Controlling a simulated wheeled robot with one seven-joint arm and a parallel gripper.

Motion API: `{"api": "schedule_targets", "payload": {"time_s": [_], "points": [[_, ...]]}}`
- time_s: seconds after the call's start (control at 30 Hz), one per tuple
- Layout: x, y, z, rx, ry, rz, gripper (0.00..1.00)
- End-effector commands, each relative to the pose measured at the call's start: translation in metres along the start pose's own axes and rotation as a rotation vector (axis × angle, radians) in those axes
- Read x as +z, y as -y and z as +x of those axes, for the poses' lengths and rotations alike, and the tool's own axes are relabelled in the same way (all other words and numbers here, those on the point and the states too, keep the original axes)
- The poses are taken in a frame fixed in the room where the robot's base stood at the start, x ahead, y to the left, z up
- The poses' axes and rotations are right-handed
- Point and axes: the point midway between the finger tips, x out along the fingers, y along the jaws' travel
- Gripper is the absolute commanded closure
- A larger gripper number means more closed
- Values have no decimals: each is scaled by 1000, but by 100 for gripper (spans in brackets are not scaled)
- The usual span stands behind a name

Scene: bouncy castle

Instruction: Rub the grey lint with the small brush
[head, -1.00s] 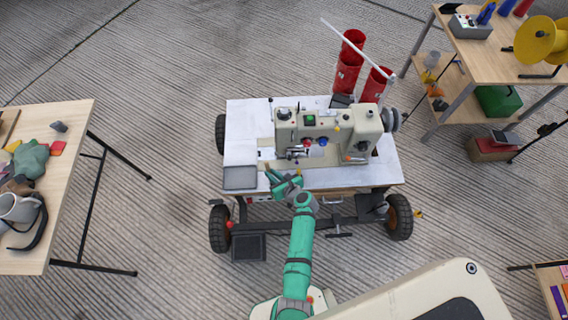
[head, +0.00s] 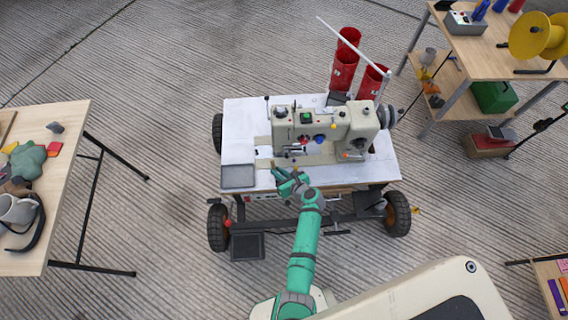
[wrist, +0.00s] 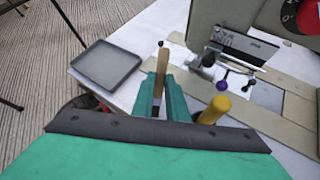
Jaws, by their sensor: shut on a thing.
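My gripper (head: 281,176) is over the front edge of the sewing machine's white table (head: 240,126). In the wrist view its teal fingers (wrist: 163,92) are shut on a slim tool with a light wooden handle, which I take to be the small brush (wrist: 161,72). The handle points up and away between the fingers; its lower end is partly hidden. The sewing machine (head: 322,125) stands just beyond, with its metal needle plate area (wrist: 262,94) to the right of the brush. I cannot make out the grey lint in either view.
A grey tray (wrist: 107,64) lies left of my gripper on the white table. A yellow knob or handle (wrist: 215,109) stands close to the right finger. Red bins (head: 345,65) stand behind the machine. Side tables flank left (head: 75,125) and right (head: 455,75).

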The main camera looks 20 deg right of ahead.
Motion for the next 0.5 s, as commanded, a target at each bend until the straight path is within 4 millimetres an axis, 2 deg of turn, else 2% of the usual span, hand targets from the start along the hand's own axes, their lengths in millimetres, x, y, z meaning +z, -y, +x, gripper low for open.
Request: {"api": "schedule_targets", "payload": {"time_s": [0.27, 0.5], "points": [[1, 15, -3, 14, -3, -9, 100], [23, 8, -16, 17, -4, -13, 100]]}}
